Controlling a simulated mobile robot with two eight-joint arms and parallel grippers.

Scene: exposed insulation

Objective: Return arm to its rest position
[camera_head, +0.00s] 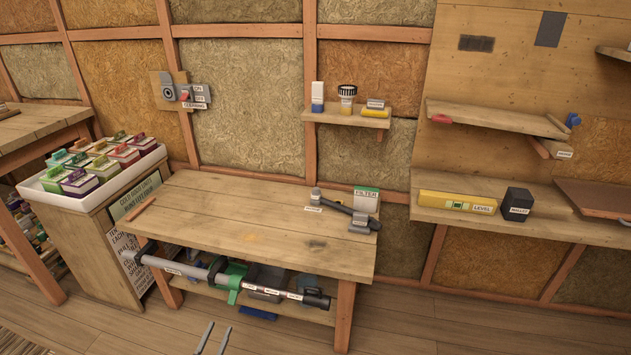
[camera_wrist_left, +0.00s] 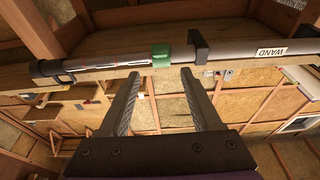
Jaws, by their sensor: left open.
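My left gripper (camera_head: 220,326) shows at the bottom edge of the head view, in front of the workbench (camera_head: 215,220). Only its two fingers show there, apart and with nothing between them. In the left wrist view the two fingers (camera_wrist_left: 160,73) are also spread and empty. The rest of my left arm is out of the head view. My right gripper is not in view.
A white tray (camera_head: 75,204) of small labelled boxes stands left of the bench. A dark-handled tool (camera_head: 345,210) lies on the bench's right end. A yellow level (camera_head: 450,202) and a black wallet box (camera_head: 516,203) sit on the right shelf. The floor (camera_head: 440,325) at front right is clear.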

